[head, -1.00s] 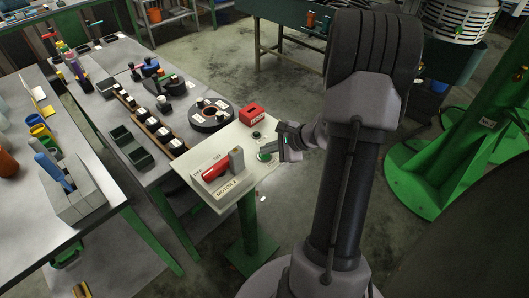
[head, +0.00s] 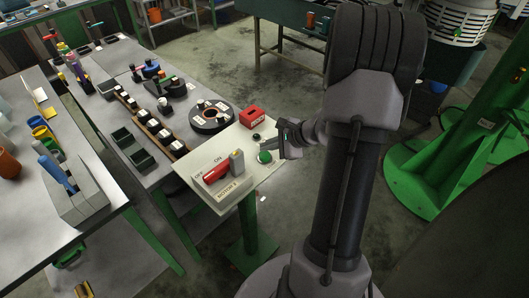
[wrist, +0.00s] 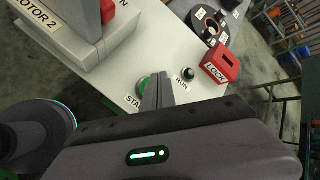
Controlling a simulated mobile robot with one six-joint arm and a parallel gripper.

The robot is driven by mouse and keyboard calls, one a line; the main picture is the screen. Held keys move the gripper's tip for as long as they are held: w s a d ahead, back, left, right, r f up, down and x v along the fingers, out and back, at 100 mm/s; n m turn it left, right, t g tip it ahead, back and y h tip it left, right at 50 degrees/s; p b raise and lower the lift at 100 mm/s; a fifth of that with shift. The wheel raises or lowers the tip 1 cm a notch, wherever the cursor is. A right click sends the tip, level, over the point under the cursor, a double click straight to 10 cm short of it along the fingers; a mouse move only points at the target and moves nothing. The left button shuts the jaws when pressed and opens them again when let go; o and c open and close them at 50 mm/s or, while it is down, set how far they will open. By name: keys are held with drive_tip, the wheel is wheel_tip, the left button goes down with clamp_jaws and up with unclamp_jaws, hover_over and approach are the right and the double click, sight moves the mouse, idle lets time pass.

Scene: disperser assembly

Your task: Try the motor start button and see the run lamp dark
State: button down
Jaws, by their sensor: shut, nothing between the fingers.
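The green start button (head: 265,157) sits on the pale panel (head: 203,160). In the wrist view the button (wrist: 143,84) is partly hidden behind my fingers, beside a partly covered "STA…" label. The run lamp (wrist: 188,73) is a dark dome beside the "RUN" label. It also looks dark in the head view (head: 256,137). My gripper (head: 269,147) is shut and empty, with its fingers over the panel by the button. In the wrist view the fingertips (wrist: 158,76) lie between button and lamp; I cannot tell whether they touch the button.
A motor 2 switch box (head: 228,188) with a red handle (head: 216,171) and OFF/ON marks stands on the panel's near part. A red "LOCK" box (head: 252,117) stands at its far corner. A bench (head: 110,95) with a round dark tray (head: 208,126) is to the left.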

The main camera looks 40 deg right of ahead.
sight(267, 155)
wheel_tip(267, 155, up, 5)
drive_tip(key=p, duration=0.3)
idle(0.4)
idle(0.5)
